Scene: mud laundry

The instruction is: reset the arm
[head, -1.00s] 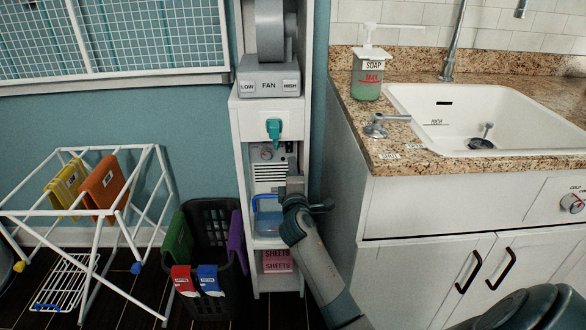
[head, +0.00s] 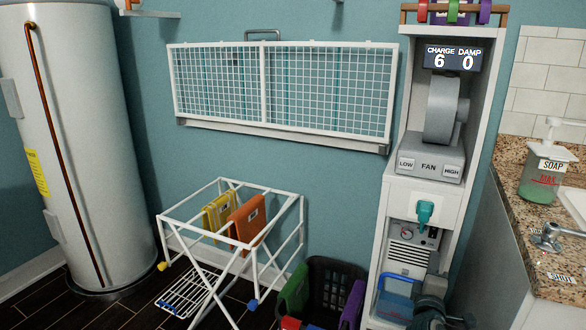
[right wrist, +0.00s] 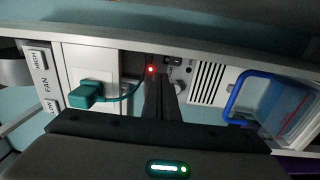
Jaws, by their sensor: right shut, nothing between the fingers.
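My right gripper (head: 432,305) shows at the bottom right of the head view, in front of the lower part of the narrow white shelf unit (head: 384,245). In the right wrist view its fingers (right wrist: 160,90) are together with nothing between them. They point at a grey machine (right wrist: 207,84) with a vent, a gauge and a red light, inside the shelf. Whether they touch it I cannot tell. A clear bin with a blue handle (right wrist: 235,95) lies to the right of them in that view. My left gripper is not in view.
A fan (head: 440,110) and a charge display (head: 453,58) are above, with a teal plug (head: 425,212) below. A drying rack (head: 172,228) with two cloths, a dark basket (head: 330,290) and a white tank (head: 75,130) stand left. The counter (head: 520,215) with soap (head: 545,175) is right.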

